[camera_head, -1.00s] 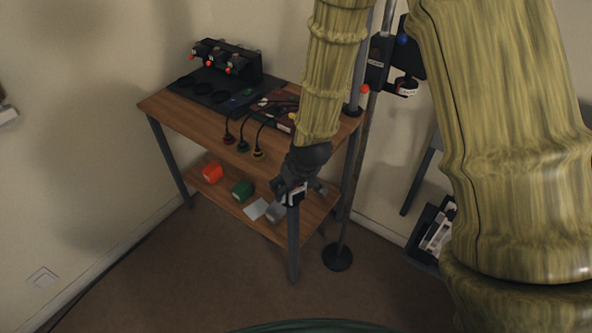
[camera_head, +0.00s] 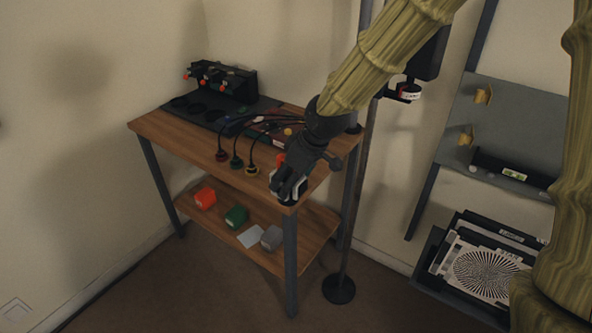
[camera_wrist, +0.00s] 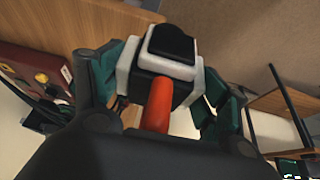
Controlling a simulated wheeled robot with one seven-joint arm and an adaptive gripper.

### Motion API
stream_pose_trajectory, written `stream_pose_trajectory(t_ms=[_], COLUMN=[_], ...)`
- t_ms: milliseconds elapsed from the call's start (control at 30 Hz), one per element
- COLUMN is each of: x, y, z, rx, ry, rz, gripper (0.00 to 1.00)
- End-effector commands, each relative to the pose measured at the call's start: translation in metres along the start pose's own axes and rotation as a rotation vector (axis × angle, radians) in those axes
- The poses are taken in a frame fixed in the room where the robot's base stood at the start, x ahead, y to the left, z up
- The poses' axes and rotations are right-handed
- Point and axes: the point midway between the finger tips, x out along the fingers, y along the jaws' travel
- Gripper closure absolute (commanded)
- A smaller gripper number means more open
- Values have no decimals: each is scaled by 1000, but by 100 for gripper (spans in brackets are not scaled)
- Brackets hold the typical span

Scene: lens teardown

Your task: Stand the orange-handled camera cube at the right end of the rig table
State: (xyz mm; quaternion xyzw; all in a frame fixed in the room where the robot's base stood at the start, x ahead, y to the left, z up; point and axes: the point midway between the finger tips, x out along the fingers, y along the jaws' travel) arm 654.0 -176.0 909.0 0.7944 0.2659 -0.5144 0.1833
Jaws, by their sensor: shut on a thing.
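My gripper (camera_head: 288,188) is at the front right corner of the rig table (camera_head: 165,126), near the height of its wooden top. It is shut on the camera cube (camera_wrist: 172,48), a black and white block with an orange handle (camera_wrist: 159,104). In the wrist view the cube sits between the two fingers, with the handle toward my palm. In the head view the fingers hide most of the cube. I cannot tell whether it touches the table top.
Several plugged cables and a dark red board (camera_wrist: 22,75) lie left of my gripper. A black rack (camera_head: 222,80) stands at the back left. A pole (camera_head: 352,220) stands behind the right end.

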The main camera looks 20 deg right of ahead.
Motion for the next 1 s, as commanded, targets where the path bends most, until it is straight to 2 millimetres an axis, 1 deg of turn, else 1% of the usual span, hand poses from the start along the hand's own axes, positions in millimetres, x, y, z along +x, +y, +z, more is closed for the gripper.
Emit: stream_pose_trajectory(t_ms=[33, 100, 400, 600, 733, 1000], x=[2, 6, 24, 34, 38, 42], y=[9, 21, 72, 101, 113, 124], z=[-5, -11, -33, -47, -53, -58], rx=[3, 3, 4, 4, 2, 2], ry=[1, 2, 2, 2, 1, 1], rz=[0, 0, 0, 0, 1, 1], gripper=[68, 68, 68, 68, 68, 68])
